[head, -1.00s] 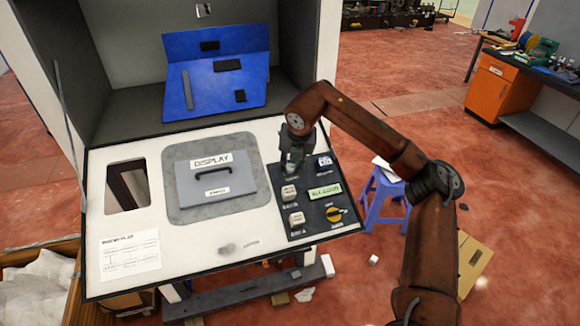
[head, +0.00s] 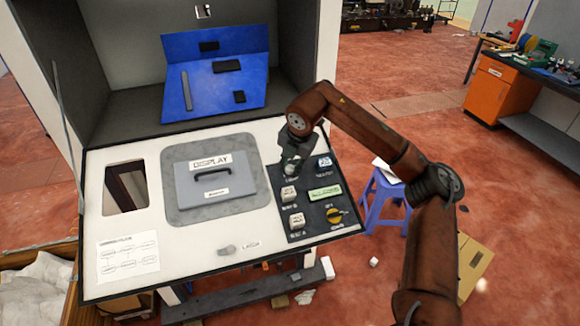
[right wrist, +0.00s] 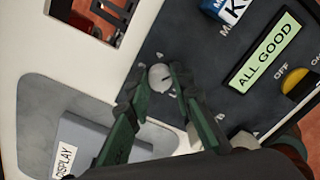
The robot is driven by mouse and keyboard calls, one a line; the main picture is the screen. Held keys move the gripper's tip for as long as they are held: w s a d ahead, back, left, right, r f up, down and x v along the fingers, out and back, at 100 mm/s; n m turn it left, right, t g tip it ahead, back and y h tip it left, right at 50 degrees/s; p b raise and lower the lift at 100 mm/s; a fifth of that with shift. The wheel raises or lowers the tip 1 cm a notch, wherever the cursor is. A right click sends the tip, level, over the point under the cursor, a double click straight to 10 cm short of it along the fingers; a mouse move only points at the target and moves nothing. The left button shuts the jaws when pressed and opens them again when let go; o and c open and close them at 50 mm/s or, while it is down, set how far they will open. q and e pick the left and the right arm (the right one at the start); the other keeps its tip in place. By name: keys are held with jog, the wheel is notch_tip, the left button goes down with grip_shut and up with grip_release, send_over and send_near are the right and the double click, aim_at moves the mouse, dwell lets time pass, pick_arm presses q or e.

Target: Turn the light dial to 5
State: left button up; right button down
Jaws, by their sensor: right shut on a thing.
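The light dial is a small round pale knob (right wrist: 160,77) with a dark pointer line, on the dark control panel (head: 298,222). Small number marks surround it in the right wrist view, but I cannot read which one it points at. My right gripper (head: 290,174) reaches down over the panel's upper left part. In the right wrist view its two green fingers (right wrist: 163,80) are shut on the knob, one on each side. In the head view the gripper hides the dial. My left gripper is not in view.
The panel also carries a green "ALL GOOD" display (right wrist: 264,50), a yellow rotary switch (right wrist: 294,82), white blocks (head: 296,220) and a blue-sided block (head: 324,162). A grey box labelled DISPLAY (head: 215,182) stands to the left. A blue stool (head: 385,195) stands at right.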

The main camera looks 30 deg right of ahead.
jog(key=shift+w+d+r, duration=0.1)
jog(key=shift+r, duration=0.15)
jog(key=c, duration=2)
grip_release()
jog(key=shift+o, duration=1.4)
jog(key=shift+f, duration=0.2)
jog(key=v, duration=1.2)
